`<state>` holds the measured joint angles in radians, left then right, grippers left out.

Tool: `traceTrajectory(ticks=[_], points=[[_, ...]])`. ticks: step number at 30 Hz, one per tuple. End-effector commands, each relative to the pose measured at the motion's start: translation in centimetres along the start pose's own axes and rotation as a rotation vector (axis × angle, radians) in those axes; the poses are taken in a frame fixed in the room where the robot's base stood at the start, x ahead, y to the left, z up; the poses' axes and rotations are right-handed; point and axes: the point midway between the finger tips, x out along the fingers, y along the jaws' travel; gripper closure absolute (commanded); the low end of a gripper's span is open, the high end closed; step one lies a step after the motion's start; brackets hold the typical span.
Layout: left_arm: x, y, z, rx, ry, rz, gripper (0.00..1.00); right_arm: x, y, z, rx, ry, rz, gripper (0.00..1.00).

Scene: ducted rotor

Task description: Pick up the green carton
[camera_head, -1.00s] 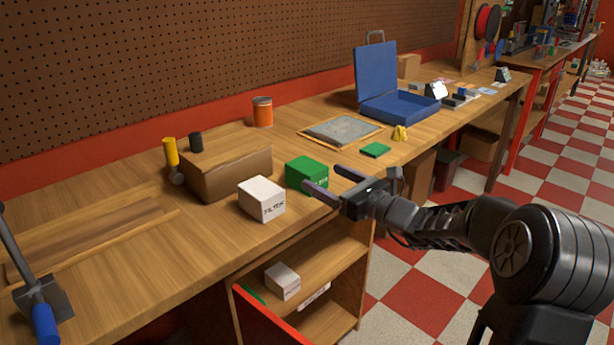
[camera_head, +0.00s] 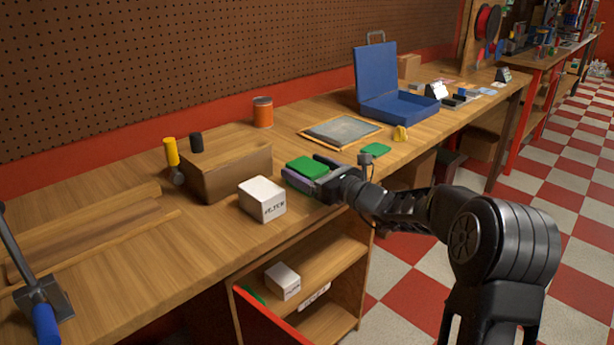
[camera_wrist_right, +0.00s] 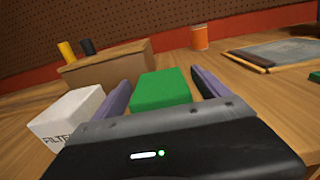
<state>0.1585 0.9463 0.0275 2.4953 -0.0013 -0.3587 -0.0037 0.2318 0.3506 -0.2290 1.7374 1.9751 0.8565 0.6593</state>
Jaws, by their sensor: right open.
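The green carton (camera_head: 306,166) sits on the wooden workbench beside the white filter box. It also shows in the right wrist view (camera_wrist_right: 162,89), between the two fingers. My right gripper (camera_head: 309,174) is open around the carton, one finger on each side; the near finger hides part of the carton's front in the head view. In the wrist view a small gap shows at the right finger. I cannot tell whether the left finger touches. My left gripper is not in view.
The white filter box (camera_head: 262,199) stands close to the left of my right gripper. A cardboard box (camera_head: 229,174) is behind it. An orange can (camera_head: 263,112), a framed screen (camera_head: 342,132) and a flat green piece (camera_head: 376,150) lie farther back. The bench's front edge is near.

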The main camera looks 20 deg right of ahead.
Motion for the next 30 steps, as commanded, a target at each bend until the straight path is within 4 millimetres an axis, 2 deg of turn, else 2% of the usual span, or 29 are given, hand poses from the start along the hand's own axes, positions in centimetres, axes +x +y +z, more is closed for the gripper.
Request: traceTrajectory(ticks=[17,30], points=[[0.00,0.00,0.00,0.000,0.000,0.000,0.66,0.04,-0.05,0.03,0.000,0.000,-0.001,0.15],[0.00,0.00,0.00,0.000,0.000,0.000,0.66,0.04,-0.05,0.03,0.000,0.000,-0.001,0.49]])
